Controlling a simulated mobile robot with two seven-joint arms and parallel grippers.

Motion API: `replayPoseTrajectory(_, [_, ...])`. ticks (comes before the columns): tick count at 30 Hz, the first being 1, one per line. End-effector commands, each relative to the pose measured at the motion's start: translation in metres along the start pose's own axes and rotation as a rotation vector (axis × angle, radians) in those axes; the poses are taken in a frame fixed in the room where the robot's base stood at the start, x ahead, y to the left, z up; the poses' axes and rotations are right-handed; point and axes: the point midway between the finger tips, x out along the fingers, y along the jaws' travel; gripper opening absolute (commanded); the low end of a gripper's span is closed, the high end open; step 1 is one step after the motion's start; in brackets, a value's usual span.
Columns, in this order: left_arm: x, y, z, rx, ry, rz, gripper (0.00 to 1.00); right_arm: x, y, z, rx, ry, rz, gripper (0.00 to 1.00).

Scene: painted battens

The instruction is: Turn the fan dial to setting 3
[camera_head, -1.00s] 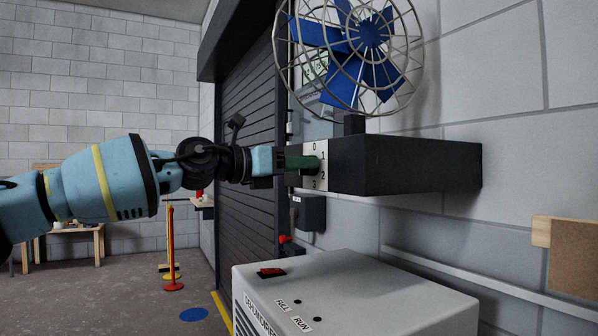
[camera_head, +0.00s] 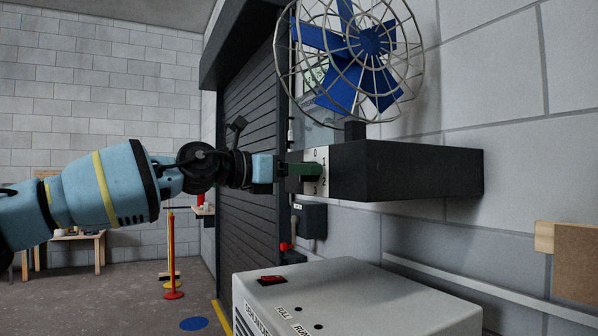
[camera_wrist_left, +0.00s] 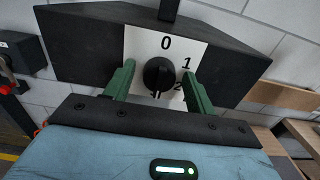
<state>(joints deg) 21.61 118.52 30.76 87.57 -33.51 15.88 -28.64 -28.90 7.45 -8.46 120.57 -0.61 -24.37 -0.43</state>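The fan dial (camera_wrist_left: 158,74) is a round black knob on a white plate (camera_wrist_left: 136,46) with the numbers 0, 1 and 2 showing. A pale mark shows at the knob's lower edge; I cannot tell whether it is the pointer or part of a number. In the head view the plate (camera_head: 321,153) shows 0 to 3 from top to bottom, and the dial is hidden behind my finger. My left gripper (camera_head: 306,170) is at the plate. In the wrist view its green fingers (camera_wrist_left: 160,78) are open either side of the dial, with gaps. My right gripper is not in view.
The plate is on the end of a black wall box (camera_head: 410,170) carrying the caged blue-bladed fan (camera_head: 372,40). A white dehumidifier (camera_head: 350,295) stands below.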

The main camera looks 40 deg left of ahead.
Motion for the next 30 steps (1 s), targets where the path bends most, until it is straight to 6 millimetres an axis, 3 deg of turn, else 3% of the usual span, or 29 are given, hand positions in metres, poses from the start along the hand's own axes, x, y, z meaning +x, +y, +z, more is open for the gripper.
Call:
replayPoseTrajectory(13, [-0.006,0.000,-0.001,-0.002,0.003,-0.001,0.58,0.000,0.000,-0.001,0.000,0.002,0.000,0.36])
replayPoseTrajectory(30, [-0.062,0.000,0.000,0.000,0.000,-0.001,0.58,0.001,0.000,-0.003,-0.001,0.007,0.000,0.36])
